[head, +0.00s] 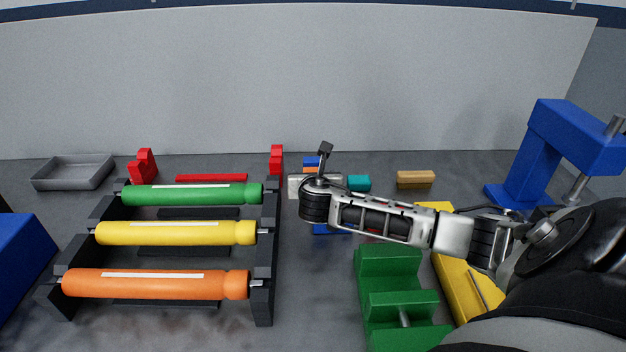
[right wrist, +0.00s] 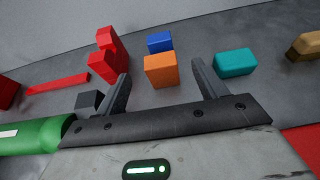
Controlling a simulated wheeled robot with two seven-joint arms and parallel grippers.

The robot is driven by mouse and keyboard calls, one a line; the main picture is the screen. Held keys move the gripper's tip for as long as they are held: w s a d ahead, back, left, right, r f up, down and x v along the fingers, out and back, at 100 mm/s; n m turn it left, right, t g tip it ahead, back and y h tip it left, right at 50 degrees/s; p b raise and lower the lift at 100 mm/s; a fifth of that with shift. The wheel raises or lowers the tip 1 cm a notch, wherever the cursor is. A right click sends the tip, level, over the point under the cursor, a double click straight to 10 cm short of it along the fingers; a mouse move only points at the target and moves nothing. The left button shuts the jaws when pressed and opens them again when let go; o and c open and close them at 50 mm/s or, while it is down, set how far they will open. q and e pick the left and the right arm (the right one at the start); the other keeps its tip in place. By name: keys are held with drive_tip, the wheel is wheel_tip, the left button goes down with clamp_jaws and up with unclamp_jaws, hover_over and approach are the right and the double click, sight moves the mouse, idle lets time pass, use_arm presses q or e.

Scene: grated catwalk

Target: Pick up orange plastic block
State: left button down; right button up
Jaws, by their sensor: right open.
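The orange plastic block (right wrist: 160,71) stands on the grey surface in the right wrist view. In the head view it is a small orange patch (head: 311,170), mostly hidden behind my right gripper. My right gripper (right wrist: 161,78) is open and empty. In the right wrist view its two dark fingers stand either side of the orange block, with a gap on both sides. I cannot tell whether the block is between the fingertips or just beyond them. My left gripper is out of view.
A blue block (right wrist: 160,42) stands just behind the orange one; a teal block (right wrist: 236,62) is right. Red pieces (right wrist: 108,52) stand left. A rack of green, yellow and orange rollers (head: 155,283) fills the left. A green fixture (head: 395,275) and blue press (head: 545,150) are right.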

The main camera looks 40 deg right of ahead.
sight(313, 169)
drive_tip(key=shift+x, duration=2.35)
drive_tip(key=c, duration=1.1)
drive_tip(key=shift+r, duration=0.15)
